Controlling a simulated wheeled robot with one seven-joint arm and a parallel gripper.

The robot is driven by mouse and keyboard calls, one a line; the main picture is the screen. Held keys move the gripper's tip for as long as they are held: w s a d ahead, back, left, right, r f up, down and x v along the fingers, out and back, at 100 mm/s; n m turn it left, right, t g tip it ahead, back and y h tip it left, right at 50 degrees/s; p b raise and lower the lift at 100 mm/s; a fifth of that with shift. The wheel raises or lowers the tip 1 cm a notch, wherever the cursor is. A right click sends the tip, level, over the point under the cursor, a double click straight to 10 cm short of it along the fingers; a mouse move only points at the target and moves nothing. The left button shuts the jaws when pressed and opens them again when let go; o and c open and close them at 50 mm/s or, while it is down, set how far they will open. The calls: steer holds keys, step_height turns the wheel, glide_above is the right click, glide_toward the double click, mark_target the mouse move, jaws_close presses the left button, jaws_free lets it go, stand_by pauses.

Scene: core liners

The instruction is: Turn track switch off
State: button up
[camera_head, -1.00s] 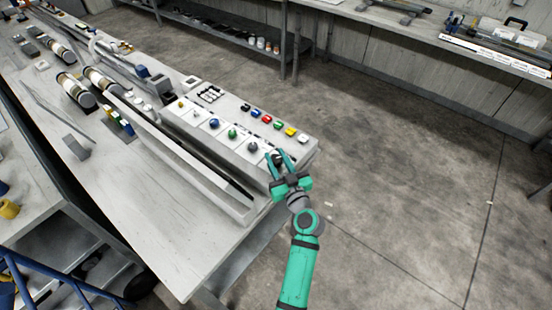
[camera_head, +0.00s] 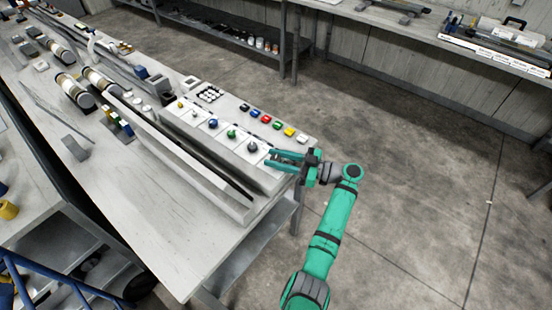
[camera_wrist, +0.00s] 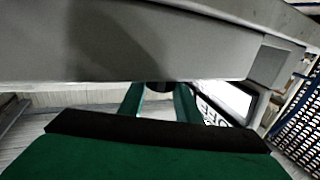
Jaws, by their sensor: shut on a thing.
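A pale control panel (camera_head: 235,172) on the workbench carries a row of round knobs. A green knob (camera_head: 232,133) and a dark grey knob (camera_head: 253,147) show clear of my arm. My gripper (camera_head: 270,159) reaches in from the right at the panel's near right end. Its two green fingers are around a small dark knob, mostly hidden in the head view. In the wrist view, the dark knob (camera_wrist: 158,87) sits between the fingertips. A white label with black letters (camera_wrist: 222,105), partly covered, is beside the right finger. I cannot tell which way the knob points.
A row of coloured blocks (camera_head: 267,118) lies along the panel's far side. A long pale channel (camera_head: 205,178) runs along its front. Core tubes (camera_head: 74,89) lie farther left. Open floor (camera_head: 420,190) is to the right.

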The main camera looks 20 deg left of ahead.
steer(key=shift+w+f+n+g+h, duration=0.1)
steer(key=shift+n+g+h, duration=0.15)
steer(key=shift+n+g, duration=0.95)
steer(key=shift+n+g+h, duration=0.25)
steer(key=shift+n+g, duration=0.45)
steer(key=shift+g, duration=1.3)
steer(key=shift+s+a+n+g+h, duration=0.2)
steer(key=shift+n+g+h, duration=0.2)
steer(key=shift+n+g, duration=0.15)
steer(key=o, duration=1.1)
steer(key=shift+c, duration=0.2)
steer(key=shift+d, duration=0.1)
